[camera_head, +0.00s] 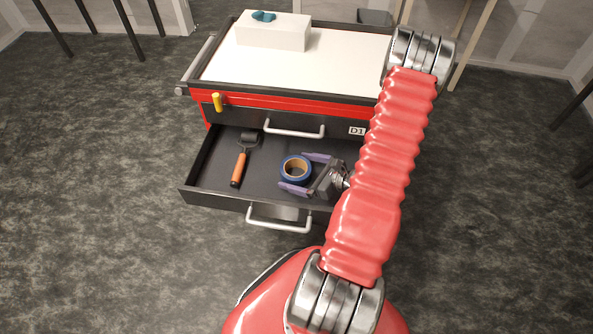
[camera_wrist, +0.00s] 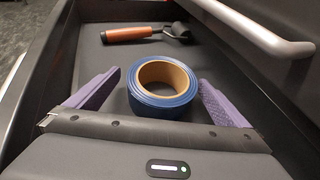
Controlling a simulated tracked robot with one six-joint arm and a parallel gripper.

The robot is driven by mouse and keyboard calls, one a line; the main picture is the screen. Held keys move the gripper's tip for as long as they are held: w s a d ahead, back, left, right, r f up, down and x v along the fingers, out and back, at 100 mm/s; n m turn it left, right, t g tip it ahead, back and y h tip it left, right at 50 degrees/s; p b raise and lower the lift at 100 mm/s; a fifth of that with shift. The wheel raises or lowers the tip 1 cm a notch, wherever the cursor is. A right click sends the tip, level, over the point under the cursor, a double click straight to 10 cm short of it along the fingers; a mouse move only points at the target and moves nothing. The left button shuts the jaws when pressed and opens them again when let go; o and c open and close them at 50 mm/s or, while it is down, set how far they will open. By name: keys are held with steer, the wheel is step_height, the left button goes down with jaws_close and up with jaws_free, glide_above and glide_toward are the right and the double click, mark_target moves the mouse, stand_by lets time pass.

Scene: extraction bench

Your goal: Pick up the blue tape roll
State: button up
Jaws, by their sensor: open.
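The blue tape roll (camera_head: 296,169) lies flat in the open drawer (camera_head: 215,172), its tan core facing up. In the wrist view the tape roll (camera_wrist: 163,106) sits between the two purple fingers of my gripper (camera_wrist: 160,95). My gripper (camera_head: 304,173) is open, with one finger on either side of the roll. A gap shows between each finger and the roll in the wrist view, so the roll is not gripped. The near lower edge of the roll is close to the gripper body.
A roller with an orange handle (camera_head: 239,166) lies left of the tape in the drawer; it shows in the wrist view (camera_wrist: 130,34). The drawer handle above (camera_head: 295,133) overhangs the back. A white box (camera_head: 273,35) stands on the cart top (camera_head: 345,62).

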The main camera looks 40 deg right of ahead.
mark_target(287, 166)
steer(key=shift+r+x, duration=0.15)
steer(key=shift+x, duration=1.15)
steer(key=shift+r+x, duration=0.1)
steer(key=shift+x, duration=1.2)
steer(key=shift+w+d, duration=0.1)
steer(key=shift+d, duration=0.05)
steer(key=shift+c, duration=0.5)
steer(key=c, duration=1.1)
